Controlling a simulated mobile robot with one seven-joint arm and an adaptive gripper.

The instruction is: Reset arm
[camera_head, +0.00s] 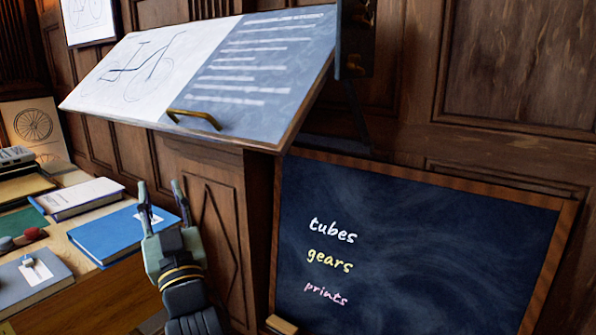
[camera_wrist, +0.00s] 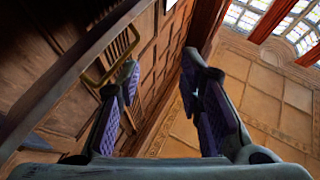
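My gripper (camera_head: 161,203) points upward in the head view, in front of the wooden stand and just right of the desk with books. In the wrist view my gripper (camera_wrist: 163,95) has its two fingers spread well apart, with nothing between them. It is open and empty, and appears apart from the things around it.
A slanted drafting board (camera_head: 210,72) with a brass handle (camera_head: 194,118) stands above and behind my gripper. A blue book (camera_head: 112,232) and other books lie on the desk (camera_head: 95,296) at left. A chalkboard (camera_head: 430,255) with written words leans at right. An eraser (camera_head: 281,325) sits at its foot.

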